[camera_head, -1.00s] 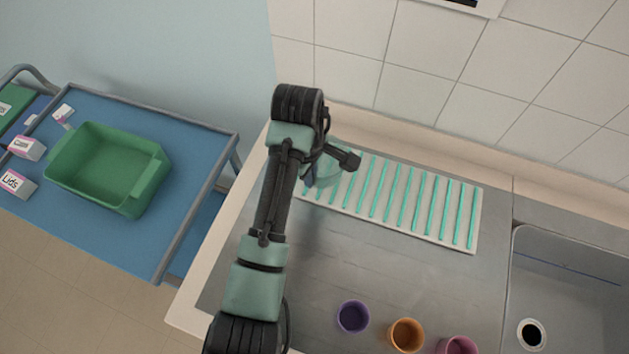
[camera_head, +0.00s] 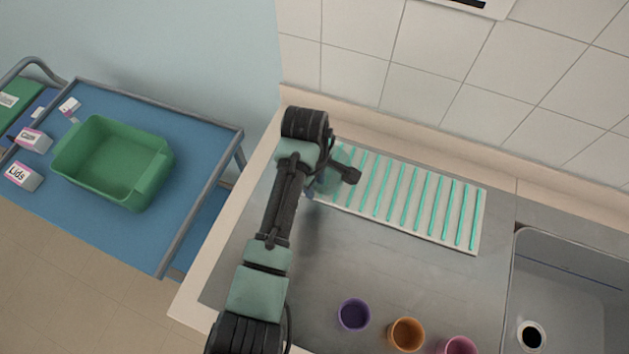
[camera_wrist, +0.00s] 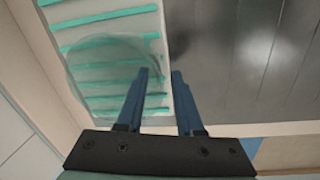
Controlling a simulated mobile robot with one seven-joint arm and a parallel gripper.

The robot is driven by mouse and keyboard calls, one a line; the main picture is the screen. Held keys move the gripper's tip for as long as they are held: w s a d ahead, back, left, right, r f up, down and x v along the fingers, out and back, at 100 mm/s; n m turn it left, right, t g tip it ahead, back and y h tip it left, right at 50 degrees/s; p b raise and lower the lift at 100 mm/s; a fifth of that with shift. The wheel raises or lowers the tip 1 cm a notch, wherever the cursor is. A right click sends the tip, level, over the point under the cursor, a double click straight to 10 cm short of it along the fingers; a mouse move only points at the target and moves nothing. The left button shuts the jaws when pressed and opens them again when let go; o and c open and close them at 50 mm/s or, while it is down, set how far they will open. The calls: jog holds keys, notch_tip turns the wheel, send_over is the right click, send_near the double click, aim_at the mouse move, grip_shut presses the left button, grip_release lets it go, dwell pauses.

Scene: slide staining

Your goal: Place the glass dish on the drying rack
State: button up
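The glass dish (camera_wrist: 100,75) is clear and round with a faint teal tint. In the wrist view it overlaps the end of the drying rack (camera_wrist: 112,30), a pale board with teal bars. My gripper (camera_wrist: 162,73) has two blue fingers set apart, at the dish's right edge. The left finger overlaps the dish and the right finger is beyond its edge. In the head view the dish (camera_head: 337,165) is at the left end of the rack (camera_head: 484,213), partly hidden by my wrist. Whether it rests fully on the bars is hard to tell.
Purple (camera_head: 354,315), orange (camera_head: 406,334) and pink (camera_head: 459,346) cups stand at the counter's front. A sink (camera_head: 565,290) is at the right. A blue cart (camera_head: 130,245) with a green bin (camera_head: 110,190) stands left. Most of the rack's right side is bare.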

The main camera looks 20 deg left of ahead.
jog(key=shift+r, duration=0.15)
notch_tip(320, 180, up, 12)
jog(key=s, duration=0.1)
jog(key=shift+a, duration=0.2)
jog(key=w+d+r+m+t, duration=0.3)
jog(key=w+r+t, duration=0.1)
jog(key=r, duration=0.4)
jog(key=w+d+r+m+t, duration=0.25)
jog(key=w+r+t, duration=0.2)
jog(key=r, duration=0.45)
jog(key=w+d+r+m+t, duration=0.3)
jog(key=w+r+t, duration=0.1)
jog(key=r, duration=0.4)
jog(key=s+d+r+m+t, duration=0.2)
jog(key=r+t, duration=0.1)
jog(key=r, duration=0.4)
jog(key=s+d+r+m+t, duration=0.1)
jog(key=r+t, duration=0.2)
jog(key=r, duration=0.5)
jog(key=s+d+r+m+t, duration=0.1)
jog(key=s+r+m+t, duration=0.3)
jog(key=s+r, duration=1)
jog(key=r+t, duration=0.2)
jog(key=t, duration=0.1)
jog(key=shift+s+d+t, duration=0.2)
jog(key=shift+d+t, duration=0.15)
